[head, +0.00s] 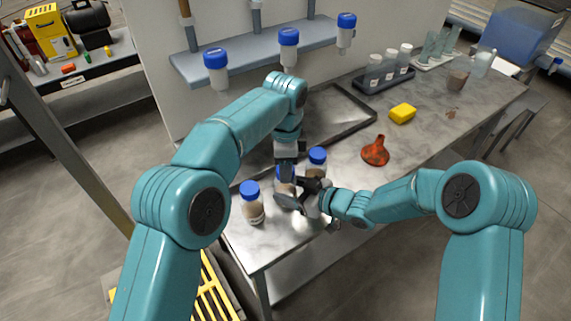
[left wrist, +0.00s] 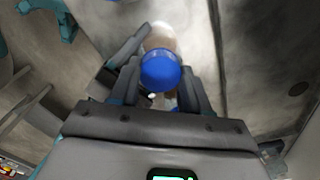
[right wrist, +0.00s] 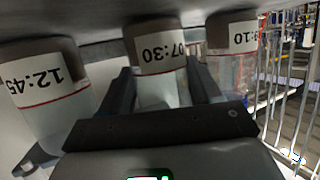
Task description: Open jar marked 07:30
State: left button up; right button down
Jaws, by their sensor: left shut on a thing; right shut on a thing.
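The jar marked 07:30 (right wrist: 157,55) stands between the two fingers of my right gripper (right wrist: 160,88), which is shut around its body; the picture appears upside down there. In the head view this is the middle jar (head: 285,173), largely hidden by both grippers. My right gripper (head: 300,192) reaches it from the right side. My left gripper (head: 287,160) comes down from above and is shut on the jar's blue lid (left wrist: 161,70). Whether the lid has turned cannot be told.
A blue-lidded jar (head: 251,203) stands nearer and another (head: 317,160) farther. A jar marked 12:45 (right wrist: 45,88) and one ending in 10 (right wrist: 232,50) flank the held jar closely.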

pick_arm(q)
jog(key=n, duration=0.5)
pick_arm(e)
jog(key=shift+f, duration=0.15)
pick_arm(q)
jog(key=n, duration=1.3)
jog(key=shift+s+n, duration=0.1)
jog(key=shift+n, duration=0.2)
jog(key=n, duration=1.9)
jog(key=shift+d, duration=0.1)
